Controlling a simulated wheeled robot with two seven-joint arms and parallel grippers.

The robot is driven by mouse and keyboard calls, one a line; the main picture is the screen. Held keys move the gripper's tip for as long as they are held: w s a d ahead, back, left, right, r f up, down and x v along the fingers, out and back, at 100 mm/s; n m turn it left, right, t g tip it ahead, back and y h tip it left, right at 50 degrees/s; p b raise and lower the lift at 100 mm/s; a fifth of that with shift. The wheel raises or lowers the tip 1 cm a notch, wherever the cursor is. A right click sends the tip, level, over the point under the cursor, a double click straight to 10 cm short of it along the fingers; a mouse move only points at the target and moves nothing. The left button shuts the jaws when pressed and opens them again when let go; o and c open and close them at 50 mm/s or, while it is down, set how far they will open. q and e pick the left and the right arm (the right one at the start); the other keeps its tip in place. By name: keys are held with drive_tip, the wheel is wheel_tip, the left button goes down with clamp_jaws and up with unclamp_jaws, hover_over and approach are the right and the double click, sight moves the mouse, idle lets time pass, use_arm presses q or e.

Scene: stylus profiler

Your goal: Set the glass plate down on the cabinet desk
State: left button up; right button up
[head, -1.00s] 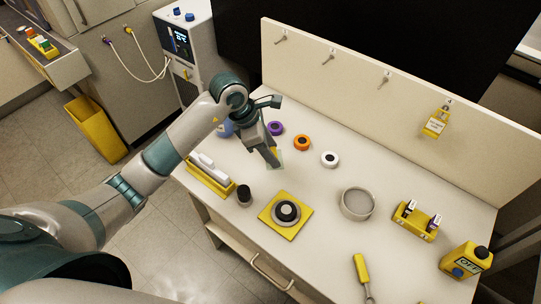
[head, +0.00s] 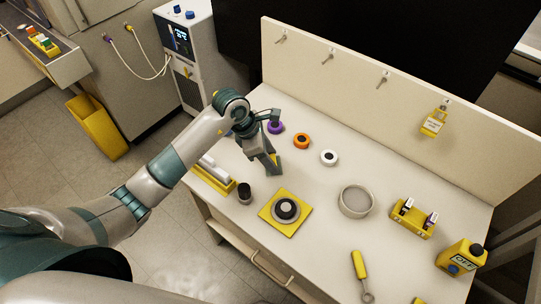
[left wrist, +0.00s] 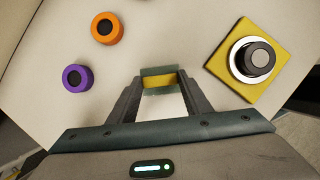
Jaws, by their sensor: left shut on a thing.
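My left gripper (head: 273,168) is over the left part of the white cabinet desk (head: 320,200), pointing down. In the left wrist view the gripper (left wrist: 158,88) is shut on the glass plate (left wrist: 160,72), a small see-through piece with a yellow band, held between the fingertips. In the head view the plate is mostly hidden by the fingers. Whether its lower edge touches the desk I cannot tell. My right gripper is not in view.
Purple (head: 275,127), orange (head: 302,141) and white (head: 328,158) round pieces lie behind and to the right. A yellow square base with a round puck (head: 285,210) and a dark cylinder (head: 244,193) are in front. A round dish (head: 356,201) is farther right.

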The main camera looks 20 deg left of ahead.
use_arm(q)
drive_tip(key=shift+f, duration=0.15)
drive_tip(key=o, duration=1.5)
